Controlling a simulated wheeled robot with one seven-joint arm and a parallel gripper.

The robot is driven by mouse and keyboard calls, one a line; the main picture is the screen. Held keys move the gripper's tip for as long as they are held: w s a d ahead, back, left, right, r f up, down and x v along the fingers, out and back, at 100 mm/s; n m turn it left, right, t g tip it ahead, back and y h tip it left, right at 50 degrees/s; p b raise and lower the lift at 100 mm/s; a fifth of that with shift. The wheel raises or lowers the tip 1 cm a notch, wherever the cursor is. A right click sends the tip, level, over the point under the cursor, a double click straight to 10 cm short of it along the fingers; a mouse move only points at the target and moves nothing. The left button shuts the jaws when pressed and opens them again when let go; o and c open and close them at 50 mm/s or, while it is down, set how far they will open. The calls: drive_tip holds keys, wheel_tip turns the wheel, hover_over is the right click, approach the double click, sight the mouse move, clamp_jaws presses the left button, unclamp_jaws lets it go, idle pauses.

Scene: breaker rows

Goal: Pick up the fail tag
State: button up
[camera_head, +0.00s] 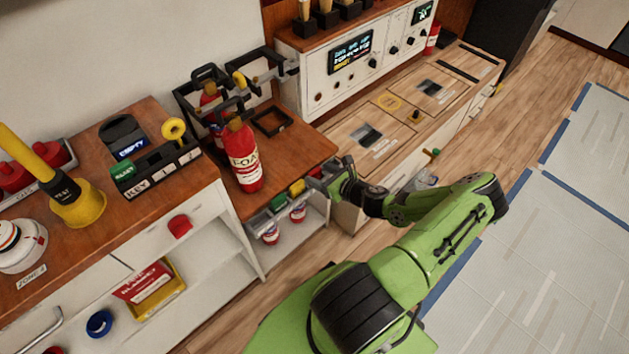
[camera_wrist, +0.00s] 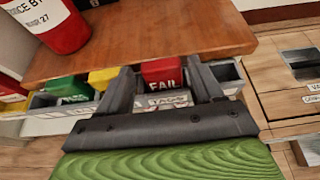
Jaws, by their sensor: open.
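The fail tag (camera_wrist: 162,72) is a red block marked "FAIL", standing in a grey compartmented tray (camera_wrist: 232,75) along the front edge of a wooden bench. My gripper (camera_wrist: 161,84) is open, with one finger to either side of the fail tag in the wrist view. I cannot tell whether the fingers touch it. In the head view my gripper (camera_head: 322,183) is at the right end of the tray and partly covers that end.
A red foam extinguisher (camera_head: 242,155) stands on the wooden bench top (camera_head: 295,150) behind the tray. Cups (camera_head: 297,213) sit on the shelf below. A cabinet with a wooden top (camera_head: 345,140) stands to the right. Open floor lies at the lower right.

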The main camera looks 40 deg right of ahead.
drive_tip(key=shift+x, duration=1.1)
drive_tip(key=c, duration=0.8)
wheel_tip(320, 180, up, 10)
drive_tip(key=p, duration=0.4)
